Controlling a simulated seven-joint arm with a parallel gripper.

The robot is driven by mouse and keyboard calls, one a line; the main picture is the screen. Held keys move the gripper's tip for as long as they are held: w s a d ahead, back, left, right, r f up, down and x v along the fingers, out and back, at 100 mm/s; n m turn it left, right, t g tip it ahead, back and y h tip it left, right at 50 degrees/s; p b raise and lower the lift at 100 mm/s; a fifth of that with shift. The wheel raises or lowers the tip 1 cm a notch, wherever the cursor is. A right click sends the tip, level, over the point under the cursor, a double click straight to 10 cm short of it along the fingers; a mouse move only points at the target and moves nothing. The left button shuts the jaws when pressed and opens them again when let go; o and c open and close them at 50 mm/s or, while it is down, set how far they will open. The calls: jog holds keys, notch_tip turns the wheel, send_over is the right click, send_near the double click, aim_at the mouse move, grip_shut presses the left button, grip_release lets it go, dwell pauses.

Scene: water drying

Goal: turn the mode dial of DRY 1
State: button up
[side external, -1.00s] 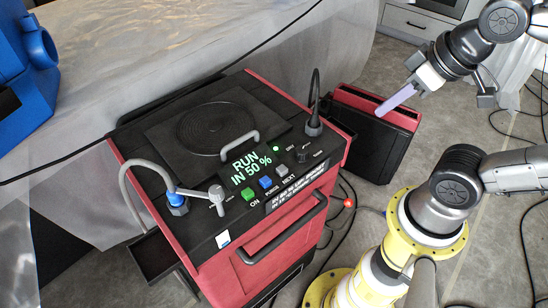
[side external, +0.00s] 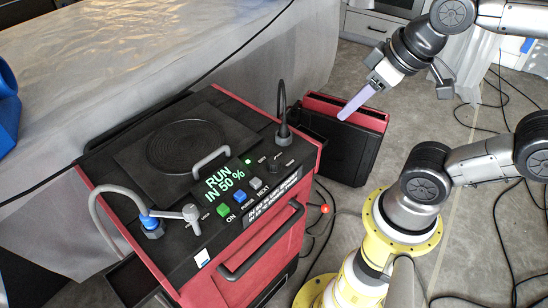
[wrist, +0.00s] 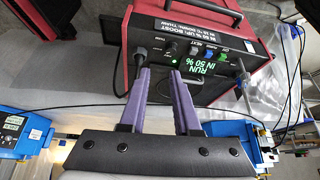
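The red and black machine (side external: 215,235) has a lit green display (side external: 225,180) reading "RUN IN 50 %". A small dark dial (side external: 276,164) sits on its top panel, right of the buttons; its label is too small to read. It also shows as a dark knob (wrist: 171,47) in the wrist view, beyond the fingertips. My gripper (side external: 343,117) hangs right of the machine, in the air and apart from the dial. In the wrist view my gripper's purple fingers (wrist: 159,72) are spread with nothing between them.
A black hose (side external: 282,115) rises from the panel beside the dial. A silver lever (side external: 191,213) and blue fitting (side external: 151,222) stand at the left. Green, blue and grey buttons line the front. A red-black case (side external: 340,145) stands on the floor behind my gripper.

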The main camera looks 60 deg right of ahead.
jog(key=o, duration=0.5)
jog(key=w, duration=0.1)
jog(key=w+r+g, duration=0.1)
jog(key=w, duration=0.1)
jog(key=shift+w+a+r, duration=0.15)
jog(key=shift+a+r, duration=0.05)
jog(key=shift+c, duration=0.2)
jog(key=shift+o, duration=0.5)
jog(key=shift+g, duration=0.7)
jog(key=w, duration=0.4)
jog(key=shift+w+a+f, duration=0.15)
jog(key=shift+a, duration=0.2)
jog(key=g, duration=0.3)
send_over(274, 160)
notch_tip(274, 160, down, 6)
jog(key=shift+n, duration=0.4)
notch_tip(274, 160, down, 14)
jog(key=shift+f, duration=0.25)
grip_shut()
